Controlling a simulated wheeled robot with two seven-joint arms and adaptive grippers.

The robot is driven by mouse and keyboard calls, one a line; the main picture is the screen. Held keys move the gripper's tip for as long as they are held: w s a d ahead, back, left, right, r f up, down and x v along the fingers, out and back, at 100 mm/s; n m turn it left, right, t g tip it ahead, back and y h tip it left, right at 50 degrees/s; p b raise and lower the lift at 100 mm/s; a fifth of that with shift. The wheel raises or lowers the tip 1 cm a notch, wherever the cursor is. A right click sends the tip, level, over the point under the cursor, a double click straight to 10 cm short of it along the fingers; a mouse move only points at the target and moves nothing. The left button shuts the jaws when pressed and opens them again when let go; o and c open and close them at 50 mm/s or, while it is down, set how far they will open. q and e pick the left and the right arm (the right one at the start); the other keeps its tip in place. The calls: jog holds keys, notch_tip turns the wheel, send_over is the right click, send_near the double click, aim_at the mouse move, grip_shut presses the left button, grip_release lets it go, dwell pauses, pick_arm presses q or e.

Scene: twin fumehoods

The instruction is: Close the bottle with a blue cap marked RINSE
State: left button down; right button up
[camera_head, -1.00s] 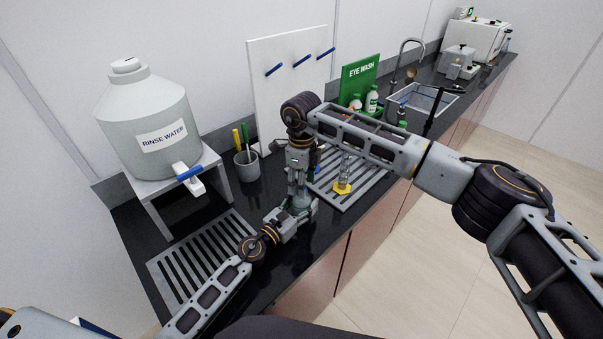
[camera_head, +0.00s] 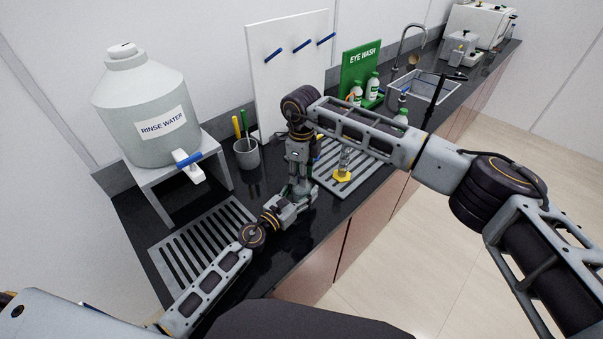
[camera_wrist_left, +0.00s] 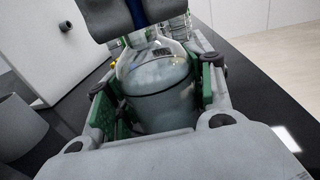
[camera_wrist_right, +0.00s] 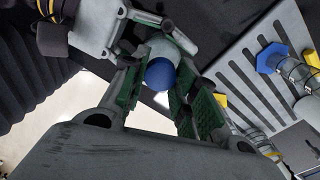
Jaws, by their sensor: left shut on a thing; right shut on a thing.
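A rounded bottle of pale grey-blue glass (camera_wrist_left: 160,90) stands upright between the green-padded fingers of my left gripper (camera_wrist_left: 158,75), which is shut on its body. In the head view the arms mostly hide the bottle. My right gripper (camera_wrist_right: 160,75) points down from above and is shut on the blue cap (camera_wrist_right: 160,73). The cap is right over the bottle's neck, and part of the bottle shows behind it in the right wrist view. I cannot tell whether the cap touches or sits on the neck. No RINSE mark is readable on the bottle.
A large RINSE WATER tank (camera_head: 150,105) stands on a stand at the left. A grey cup (camera_head: 246,153) with pens is behind the grippers. A slotted drain mat (camera_head: 352,170) holds a yellow-based cylinder (camera_head: 342,174). An eye wash station (camera_head: 362,75) and sink are farther back.

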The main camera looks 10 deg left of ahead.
pick_arm(q)
jog(key=shift+d, duration=0.1)
pick_arm(e)
grip_shut()
jog(key=shift+w+m, duration=0.1)
jog(key=shift+m, duration=0.4)
jog(key=o, duration=1.2)
grip_release()
jog(key=shift+r, duration=0.1)
jog(key=shift+r, duration=5.95)
pick_arm(q)
jog(key=c, duration=0.5)
grip_release()
